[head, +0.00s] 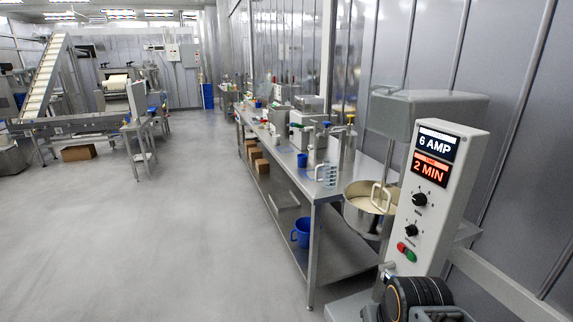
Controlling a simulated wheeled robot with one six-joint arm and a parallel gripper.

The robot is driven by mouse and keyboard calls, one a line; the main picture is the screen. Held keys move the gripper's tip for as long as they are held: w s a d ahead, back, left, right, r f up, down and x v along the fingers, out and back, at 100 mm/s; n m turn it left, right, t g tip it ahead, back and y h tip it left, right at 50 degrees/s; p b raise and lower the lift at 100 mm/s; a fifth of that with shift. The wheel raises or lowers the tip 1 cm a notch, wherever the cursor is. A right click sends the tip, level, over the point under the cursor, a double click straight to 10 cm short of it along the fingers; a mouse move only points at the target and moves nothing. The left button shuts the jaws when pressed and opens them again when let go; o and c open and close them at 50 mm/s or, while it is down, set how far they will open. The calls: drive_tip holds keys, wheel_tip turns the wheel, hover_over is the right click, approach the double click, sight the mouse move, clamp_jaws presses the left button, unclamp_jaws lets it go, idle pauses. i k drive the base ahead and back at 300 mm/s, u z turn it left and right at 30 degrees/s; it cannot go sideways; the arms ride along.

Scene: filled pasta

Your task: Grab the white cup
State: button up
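I cannot pick out a white cup with certainty. A pale, see-through jug-like vessel with a handle (327,175) stands near the front end of the long steel bench (330,189). A small blue cup (302,160) stands just behind it to the left. Farther back on the bench, small white items are too small to tell apart. Dark parts of my arm show at the bottom right, in front of the mixer. My gripper's fingers are not in view.
A mixer with a control panel (432,185) and a steel bowl (362,215) stands at the right, close to the bench end. A blue bucket (301,232) is on the lower shelf. A conveyor machine (45,80) stands far left. The grey floor (170,230) is clear.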

sight(276, 138)
drive_tip(key=u, duration=0.6)
drive_tip(key=i, duration=2.25)
drive_tip(key=u, duration=0.4)
drive_tip(key=i, duration=2.8)
drive_tip(key=z, duration=0.25)
